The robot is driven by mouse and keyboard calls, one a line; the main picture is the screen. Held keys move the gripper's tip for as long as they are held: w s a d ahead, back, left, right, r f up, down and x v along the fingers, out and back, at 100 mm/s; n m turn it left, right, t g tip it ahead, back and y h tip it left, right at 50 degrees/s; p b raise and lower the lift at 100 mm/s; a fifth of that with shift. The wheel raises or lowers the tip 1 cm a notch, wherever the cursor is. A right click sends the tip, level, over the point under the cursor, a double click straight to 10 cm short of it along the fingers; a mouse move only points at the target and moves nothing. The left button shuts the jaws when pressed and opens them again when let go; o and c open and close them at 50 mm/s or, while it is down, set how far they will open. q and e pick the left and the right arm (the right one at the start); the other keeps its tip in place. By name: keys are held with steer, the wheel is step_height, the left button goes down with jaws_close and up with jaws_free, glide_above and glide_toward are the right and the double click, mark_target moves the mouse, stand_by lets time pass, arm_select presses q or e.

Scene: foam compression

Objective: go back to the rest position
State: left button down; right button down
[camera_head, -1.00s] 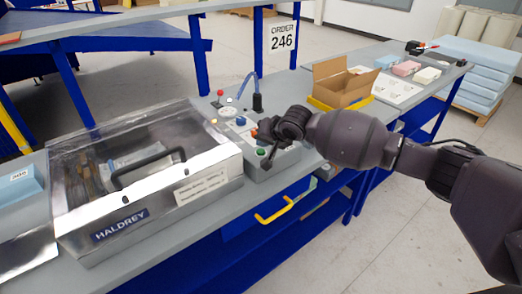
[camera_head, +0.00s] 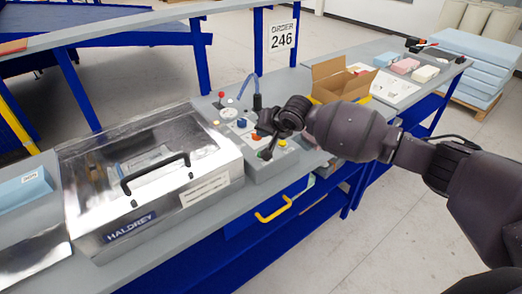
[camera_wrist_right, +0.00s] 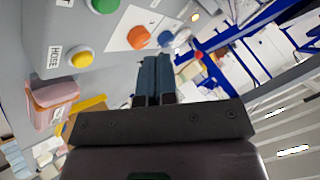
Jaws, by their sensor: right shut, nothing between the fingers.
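My right gripper (camera_head: 262,146) is over the grey control box (camera_head: 262,172) in the head view, with its arm coming in from the right. In the right wrist view, its two dark fingers (camera_wrist_right: 153,62) are together with nothing between them. Green (camera_wrist_right: 104,5), yellow (camera_wrist_right: 82,56), orange (camera_wrist_right: 139,38) and blue (camera_wrist_right: 165,38) buttons show beyond the fingers. I cannot tell whether the fingertips touch the box. My left gripper is in neither view.
The HALDREY metal machine (camera_head: 212,192), with a black handle (camera_head: 155,172) on its clear lid, stands left of the control box. A cardboard box (camera_head: 340,80) is behind my right arm. A blue block (camera_head: 28,188) lies at the far left. Open floor (camera_head: 400,235) lies in front.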

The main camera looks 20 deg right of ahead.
stand_by(0.4)
steer(key=shift+w+a+r+n+t, duration=0.1)
steer(key=shift+r+n+t, duration=0.05)
steer(key=shift+n, duration=0.4)
steer(key=shift+w+r+n+t, duration=0.1)
steer(key=shift+n+t, duration=0.05)
steer(key=shift+n, duration=0.4)
steer(key=a+r+n+t+y, duration=0.2)
steer(key=a+r+n, duration=0.2)
steer(key=r+n, duration=0.15)
steer(key=s+a+f+n+t+y, duration=0.1)
steer(key=s+a+f+n+t, duration=0.15)
steer(key=s+n, duration=0.2)
steer(key=s+d+f+m+h+b, duration=0.1)
steer(key=s+d+f, duration=0.3)
steer(key=s+f, duration=0.4)
steer(key=s+d+f+m+g+h+b, duration=0.1)
steer(key=s+d+f+m+h, duration=0.2)
steer(key=s+f, duration=0.6)
steer(key=s+d+f+m+h+b, duration=0.1)
steer(key=s+d+f+m+h, duration=0.2)
steer(key=s, duration=1.3)
steer(key=d+f, duration=0.3)
steer(key=f, duration=0.3)
steer(key=shift+s+d+f+g, duration=0.2)
steer(key=shift+d+g, duration=0.15)
